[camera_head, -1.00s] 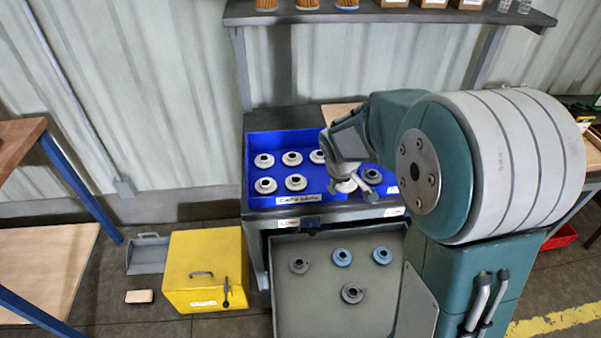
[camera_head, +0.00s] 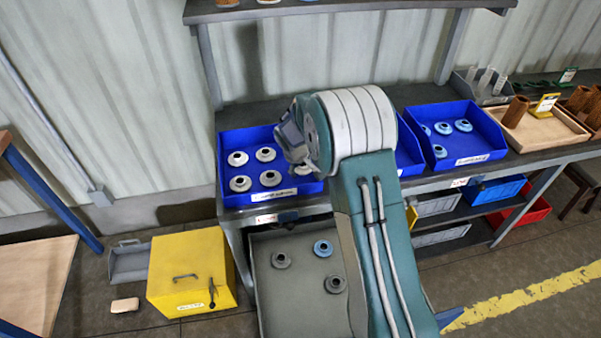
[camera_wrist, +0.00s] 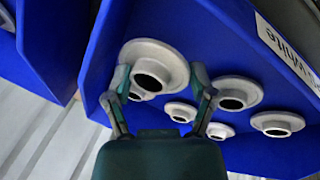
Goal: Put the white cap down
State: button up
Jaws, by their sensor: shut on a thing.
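In the wrist view my gripper (camera_wrist: 162,78) is shut on a white cap (camera_wrist: 152,52), a wide flanged ring with a dark hole, between its two fingertips. The cap is over the inside of the blue bin (camera_wrist: 100,55), whose label (camera_wrist: 285,55) reads "White". Several other white caps (camera_wrist: 237,88) lie on the bin floor beyond and beside it. I cannot tell whether the held cap touches the floor. In the head view this blue bin (camera_head: 228,140) stands at the bench's left end. My folded arm mostly hides the gripper there.
A second blue bin (camera_head: 485,125) with blue caps (camera_head: 462,126) stands to the right. A yellow box (camera_head: 190,265) sits on the floor. A shelf (camera_head: 340,8) hangs above the bench.

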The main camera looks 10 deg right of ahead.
aim_at(297, 171)
jog(key=f, duration=0.2)
jog(key=shift+s+a+f, duration=0.1)
jog(key=shift+a+f, duration=0.25)
jog(key=shift+a, duration=0.15)
jog(key=shift+c, duration=0.3)
jog(key=shift+s+d+f, duration=0.1)
jog(key=shift+d+f, duration=0.1)
jog(key=shift+s+f, duration=0.1)
jog(key=shift+f, duration=0.2)
jog(key=shift+c, duration=1)
jog(key=shift+f, duration=0.15)
jog(key=o, duration=1.1)
jog(key=shift+c, duration=0.2)
jog(key=shift+d, duration=0.1)
jog(key=shift+r, duration=0.2)
